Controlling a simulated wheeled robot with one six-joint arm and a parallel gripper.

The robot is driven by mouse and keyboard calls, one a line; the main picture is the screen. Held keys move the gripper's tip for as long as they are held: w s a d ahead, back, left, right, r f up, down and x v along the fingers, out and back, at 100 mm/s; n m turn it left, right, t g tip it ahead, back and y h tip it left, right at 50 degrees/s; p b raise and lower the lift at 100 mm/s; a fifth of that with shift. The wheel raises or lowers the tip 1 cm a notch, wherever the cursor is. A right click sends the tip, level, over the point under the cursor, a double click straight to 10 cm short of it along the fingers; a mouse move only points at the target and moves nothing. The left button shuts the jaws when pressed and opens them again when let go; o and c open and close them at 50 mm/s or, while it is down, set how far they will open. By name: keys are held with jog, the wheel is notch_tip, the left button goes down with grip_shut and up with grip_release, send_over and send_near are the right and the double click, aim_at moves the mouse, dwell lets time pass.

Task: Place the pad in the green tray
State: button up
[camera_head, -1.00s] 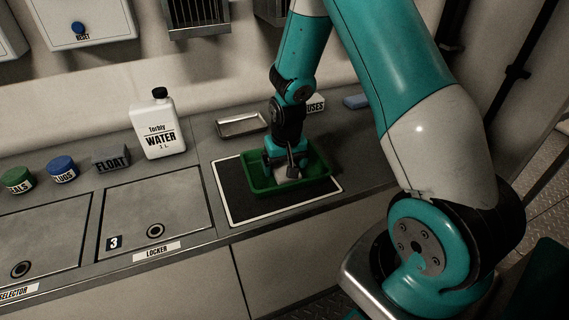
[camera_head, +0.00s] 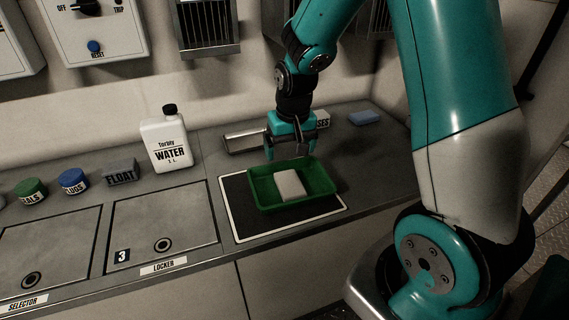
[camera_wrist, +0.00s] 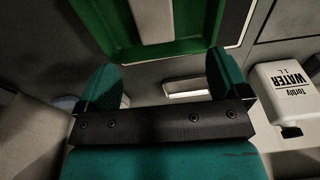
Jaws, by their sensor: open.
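The pad, a pale grey-white block (camera_head: 290,185), lies flat inside the green tray (camera_head: 318,176). The tray sits on a black mat with a white border (camera_head: 240,222). The wrist view also shows the tray (camera_wrist: 197,42) with part of the pad (camera_wrist: 153,20) at the top edge. My gripper (camera_head: 292,156) is open and empty, above and behind the tray's back edge, apart from the pad. In the wrist view the two teal fingers (camera_wrist: 163,85) stand wide apart with nothing between them.
A metal tray (camera_head: 240,138) is partly behind my gripper. A white water bottle (camera_head: 167,143), a grey FLOAT block (camera_head: 121,172), a blue tub (camera_head: 73,182) and a green tub (camera_head: 31,190) stand left. A blue block (camera_head: 365,117) lies right. Counter right of the mat is clear.

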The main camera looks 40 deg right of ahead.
jog(key=s+a+r+n+y, duration=0.1)
jog(key=s+a+r+n, duration=0.3)
jog(key=a, duration=0.3)
jog(key=s+a+r+n+y, duration=0.1)
jog(key=s+a+r+y, duration=0.1)
jog(key=s+a+r, duration=0.4)
jog(key=s+a+r+n+g+y, duration=0.1)
jog(key=s+a+r+n, duration=0.2)
jog(key=s, duration=0.7)
jog(key=a+n, duration=0.2)
jog(key=a, duration=0.2)
jog(key=shift+s+a+r+n, duration=0.35)
jog(key=shift+a+r+n, duration=0.05)
